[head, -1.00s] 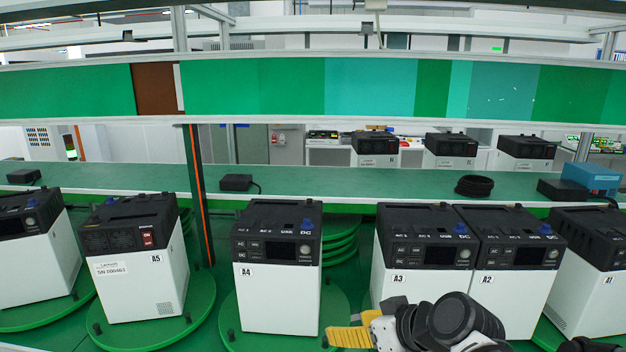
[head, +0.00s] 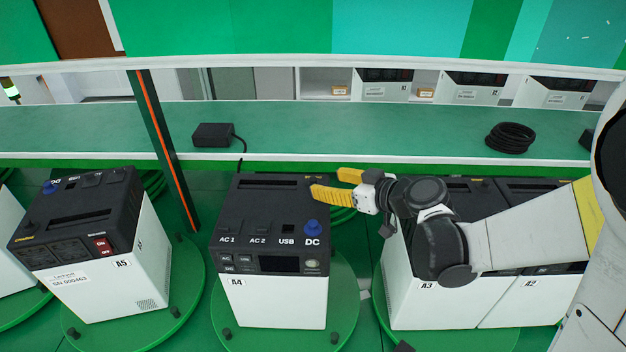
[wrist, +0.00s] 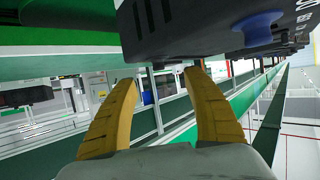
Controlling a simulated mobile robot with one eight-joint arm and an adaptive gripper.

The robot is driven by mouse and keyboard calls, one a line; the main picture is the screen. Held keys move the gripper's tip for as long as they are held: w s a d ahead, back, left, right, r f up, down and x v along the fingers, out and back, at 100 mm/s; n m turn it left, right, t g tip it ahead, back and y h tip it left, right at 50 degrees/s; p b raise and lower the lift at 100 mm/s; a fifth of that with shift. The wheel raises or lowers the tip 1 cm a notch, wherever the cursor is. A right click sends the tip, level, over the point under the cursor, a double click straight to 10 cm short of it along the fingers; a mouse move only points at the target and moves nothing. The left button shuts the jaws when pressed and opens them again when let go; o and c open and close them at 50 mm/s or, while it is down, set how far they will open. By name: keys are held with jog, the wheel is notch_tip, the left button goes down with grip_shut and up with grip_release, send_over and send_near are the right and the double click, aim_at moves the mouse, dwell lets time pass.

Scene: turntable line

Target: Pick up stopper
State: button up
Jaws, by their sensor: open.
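A blue stopper (head: 312,227) sits upright in the DC port on top of the box labelled A4 (head: 268,300). In the wrist view a blue stopper (wrist: 257,30) shows large at upper right on a dark box top. My gripper (head: 326,184) is open and empty, with yellow fingers pointing left. In the head view it is above and slightly right of the stopper, apart from it. In the wrist view the gap between my fingers (wrist: 161,80) holds nothing, and the stopper lies outside it. Another blue stopper (head: 50,187) is on box A5.
Box A5 (head: 150,262) stands on a green turntable at left; A4 has its own turntable (head: 345,315). Boxes A3 (head: 405,310) and A2 (head: 520,312) stand side by side under my arm. Behind runs a green shelf (head: 330,125) with a black adapter (head: 213,134) and coiled cable (head: 511,138).

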aim_at(315, 180)
jog(key=x, duration=0.7)
jog(key=shift+d+f, duration=0.1)
jog(key=shift+s, duration=0.1)
jog(key=c, duration=1.3)
